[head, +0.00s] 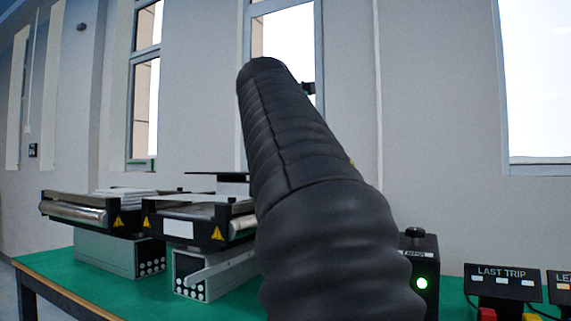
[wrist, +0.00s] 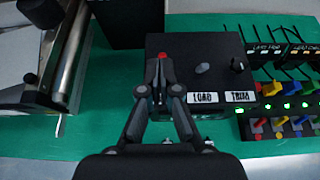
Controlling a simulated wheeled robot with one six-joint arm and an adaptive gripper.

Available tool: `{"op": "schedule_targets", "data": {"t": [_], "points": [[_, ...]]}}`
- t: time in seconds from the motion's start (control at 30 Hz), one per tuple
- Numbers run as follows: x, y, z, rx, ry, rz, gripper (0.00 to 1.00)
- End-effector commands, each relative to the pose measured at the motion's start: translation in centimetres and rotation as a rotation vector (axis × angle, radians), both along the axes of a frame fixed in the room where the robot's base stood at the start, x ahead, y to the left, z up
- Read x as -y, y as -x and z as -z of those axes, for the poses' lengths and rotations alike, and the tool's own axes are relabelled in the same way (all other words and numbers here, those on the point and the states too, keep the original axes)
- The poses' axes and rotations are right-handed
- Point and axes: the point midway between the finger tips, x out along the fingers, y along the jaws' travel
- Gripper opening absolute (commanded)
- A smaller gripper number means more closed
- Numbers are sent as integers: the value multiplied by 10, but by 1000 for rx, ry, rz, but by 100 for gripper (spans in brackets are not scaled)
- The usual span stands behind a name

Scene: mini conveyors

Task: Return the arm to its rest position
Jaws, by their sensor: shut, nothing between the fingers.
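My arm, in a black ribbed sleeve, rises through the middle of the head view and hides part of the bench behind it. My gripper (wrist: 158,84) shows in the wrist view with its fingertips together and nothing between them. It is over a black control box (wrist: 205,60) with a red button (wrist: 162,55), a grey knob and labels reading LOAD and TRIM. Whether the fingertips touch the box cannot be told. The gripper is not visible in the head view.
Two mini conveyors (head: 90,212) (head: 195,220) stand at the left of the green bench (head: 60,268). A black box with a green light (head: 421,282) and a LAST TRIP panel (head: 502,278) are at the right. Coloured switches (wrist: 275,125) show in the wrist view.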

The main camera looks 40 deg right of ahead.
Motion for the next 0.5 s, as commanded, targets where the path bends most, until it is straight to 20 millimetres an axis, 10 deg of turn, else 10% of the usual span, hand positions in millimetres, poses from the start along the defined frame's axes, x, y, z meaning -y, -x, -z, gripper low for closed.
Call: {"op": "schedule_targets", "data": {"t": [0.5], "points": [[0,-1,-1,153,-55,73,0]]}}
